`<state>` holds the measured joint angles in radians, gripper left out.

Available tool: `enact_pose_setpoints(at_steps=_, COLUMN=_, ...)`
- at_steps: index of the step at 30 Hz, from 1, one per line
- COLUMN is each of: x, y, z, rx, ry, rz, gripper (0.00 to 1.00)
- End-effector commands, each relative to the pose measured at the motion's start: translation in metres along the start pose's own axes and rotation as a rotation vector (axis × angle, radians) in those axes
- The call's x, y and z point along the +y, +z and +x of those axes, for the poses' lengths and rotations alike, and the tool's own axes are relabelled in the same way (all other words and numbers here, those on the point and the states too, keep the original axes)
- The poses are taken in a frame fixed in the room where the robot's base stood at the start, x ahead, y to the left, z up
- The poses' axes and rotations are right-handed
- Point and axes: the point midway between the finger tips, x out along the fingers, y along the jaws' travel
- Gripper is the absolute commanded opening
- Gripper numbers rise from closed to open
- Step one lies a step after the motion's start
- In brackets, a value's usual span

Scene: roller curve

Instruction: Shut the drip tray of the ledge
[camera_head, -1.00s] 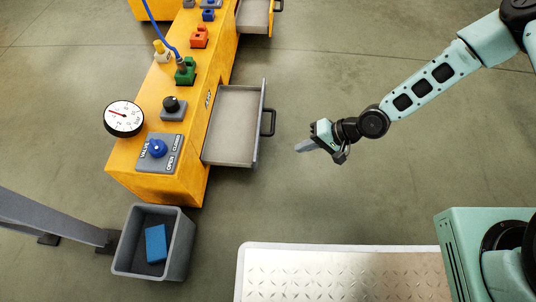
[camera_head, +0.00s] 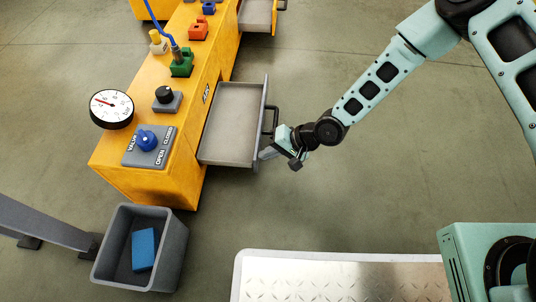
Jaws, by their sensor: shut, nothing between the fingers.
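The grey drip tray (camera_head: 228,118) stands pulled out from the right side of the yellow ledge (camera_head: 152,184). It is empty, and its front panel carries a dark bar handle (camera_head: 273,120). My gripper (camera_head: 264,154) is shut and empty. Its fingertips point left at the near end of the tray's front panel, just below the handle; I cannot tell whether they touch it.
A second tray (camera_head: 257,14) is open farther back on the same side. A grey bin (camera_head: 176,245) with a blue block (camera_head: 144,249) stands at the ledge's near end. A metal tread plate (camera_head: 340,275) lies in front. The floor right of the trays is clear.

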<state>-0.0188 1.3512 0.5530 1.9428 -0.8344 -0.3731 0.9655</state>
Motion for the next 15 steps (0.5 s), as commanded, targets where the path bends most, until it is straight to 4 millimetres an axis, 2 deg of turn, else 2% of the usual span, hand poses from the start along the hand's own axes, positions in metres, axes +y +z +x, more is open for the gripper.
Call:
enact_pose_setpoints(at_steps=10, x=-0.002, y=0.0, z=0.001, rx=0.0, ry=0.0, rz=0.0, gripper=0.0)
enact_pose_setpoints(at_steps=15, x=-0.015, y=0.0, z=0.013, rx=-0.001, ry=-0.001, rz=-0.001, gripper=0.0)
